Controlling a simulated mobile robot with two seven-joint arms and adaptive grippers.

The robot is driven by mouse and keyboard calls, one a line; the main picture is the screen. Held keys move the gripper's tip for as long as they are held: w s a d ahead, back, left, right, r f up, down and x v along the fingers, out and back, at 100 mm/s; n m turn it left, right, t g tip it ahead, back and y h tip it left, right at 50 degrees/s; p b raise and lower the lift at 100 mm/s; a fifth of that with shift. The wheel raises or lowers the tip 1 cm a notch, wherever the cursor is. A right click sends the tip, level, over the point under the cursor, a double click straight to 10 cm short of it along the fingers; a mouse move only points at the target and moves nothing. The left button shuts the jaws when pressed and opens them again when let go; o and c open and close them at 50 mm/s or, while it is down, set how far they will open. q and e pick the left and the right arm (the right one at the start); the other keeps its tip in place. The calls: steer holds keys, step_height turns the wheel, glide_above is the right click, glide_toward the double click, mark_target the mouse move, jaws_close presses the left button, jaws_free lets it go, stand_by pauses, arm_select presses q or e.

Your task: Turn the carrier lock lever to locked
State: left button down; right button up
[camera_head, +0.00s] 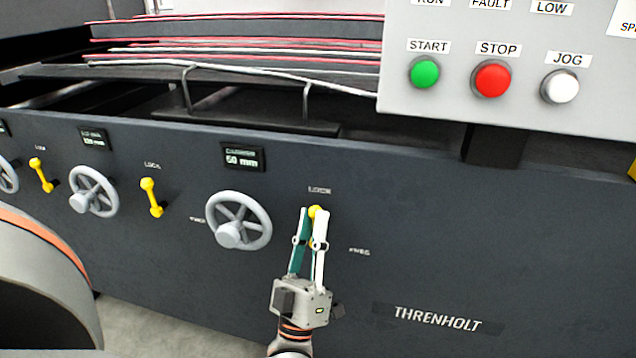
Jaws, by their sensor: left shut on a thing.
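The carrier lock lever (315,211) is yellow and sits on the dark machine panel under a small lock label, right of the handwheel below the "60 mm" display. Only its rounded top shows clearly; the rest is hidden behind my fingers. My left gripper (312,214) comes up from below, its two long fingers upright and closed around the lever. The lever's exact angle is hard to tell. My right gripper is not in view.
A grey handwheel (238,221) stands close left of my gripper. Two more yellow levers (151,197) (41,175) and another handwheel (93,191) are farther left. A control box (520,60) with green, red and white buttons overhangs at the upper right.

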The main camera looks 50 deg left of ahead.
arm_select(q)
steer(key=shift+f, duration=0.15)
steer(key=c, duration=1.9)
jaws_free()
steer(key=shift+w+d, duration=0.1)
steer(key=v, duration=0.7)
steer(key=shift+f, duration=0.15)
